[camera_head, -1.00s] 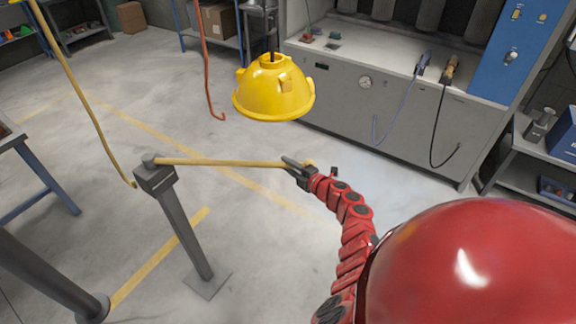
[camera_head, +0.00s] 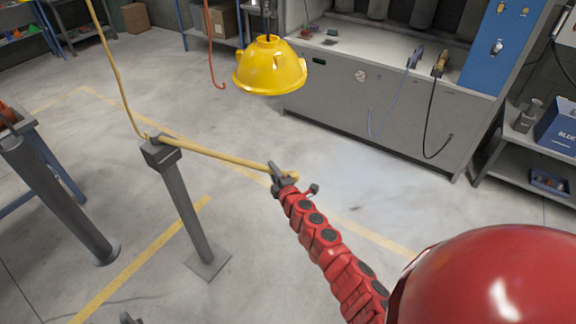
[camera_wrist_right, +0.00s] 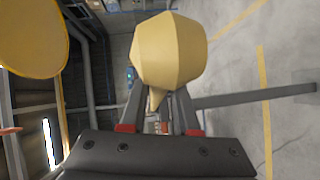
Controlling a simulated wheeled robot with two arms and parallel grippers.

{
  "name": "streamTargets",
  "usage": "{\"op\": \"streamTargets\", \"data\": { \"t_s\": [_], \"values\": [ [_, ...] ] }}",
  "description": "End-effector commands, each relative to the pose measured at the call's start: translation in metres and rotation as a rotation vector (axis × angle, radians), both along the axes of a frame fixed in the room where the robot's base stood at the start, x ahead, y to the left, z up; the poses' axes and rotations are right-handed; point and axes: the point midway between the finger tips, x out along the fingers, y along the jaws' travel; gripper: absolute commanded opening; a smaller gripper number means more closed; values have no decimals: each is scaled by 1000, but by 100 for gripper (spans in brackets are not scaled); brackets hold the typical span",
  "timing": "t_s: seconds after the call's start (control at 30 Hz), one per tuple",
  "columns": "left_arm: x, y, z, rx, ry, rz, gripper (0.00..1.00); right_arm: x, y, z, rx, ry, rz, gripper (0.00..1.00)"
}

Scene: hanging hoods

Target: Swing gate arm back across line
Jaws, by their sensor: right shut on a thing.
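The gate arm (camera_head: 215,156) is a thin yellow bar. It runs from the top of a dark grey post (camera_head: 188,215) at left to my right gripper (camera_head: 279,178). My right gripper is shut on the bar near its free end. In the right wrist view a faceted yellow knob (camera_wrist_right: 170,50) stands beyond my fingers, its narrow end between them. A yellow floor line (camera_head: 150,255) passes beside the post; another floor line (camera_head: 385,241) runs farther back, partly behind the bar and my gripper. A small dark tip at the bottom edge may be my left gripper; its jaws cannot be made out.
A yellow hood (camera_head: 270,68) hangs beyond the bar. A tan hose (camera_head: 115,75) hangs close to the post top and a red hose (camera_head: 208,50) hangs farther back. A thick dark cylinder (camera_head: 62,205) stands at left. A grey bench (camera_head: 330,105) lines the back. Open floor lies between.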

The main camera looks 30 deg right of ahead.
Motion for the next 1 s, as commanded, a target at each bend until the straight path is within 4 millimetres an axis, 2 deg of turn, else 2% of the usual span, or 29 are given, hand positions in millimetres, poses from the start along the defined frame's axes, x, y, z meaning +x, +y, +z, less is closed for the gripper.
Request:
{"op": "streamTargets", "data": {
  "t_s": [0.03, 0.23, 0.5, 0.7, 1.0],
  "values": [
    [0, 0, -5, 0, 0, 0, 50, -6, 12, -3, 1, -1, -11, 0],
    [0, 0, -21, 0, 0, 0, 50, -27, 44, -3, 4, -4, -87, 0],
    [0, 0, -40, 0, 0, 0, 50, -47, 73, -3, 4, -3, -161, 0],
    [0, 0, -46, 0, 0, 0, 50, -54, 83, -2, 1, -1, -191, 0],
    [0, 0, -48, 0, 0, 0, 50, -56, 87, 0, 2, -1, -201, 0]
  ]
}}
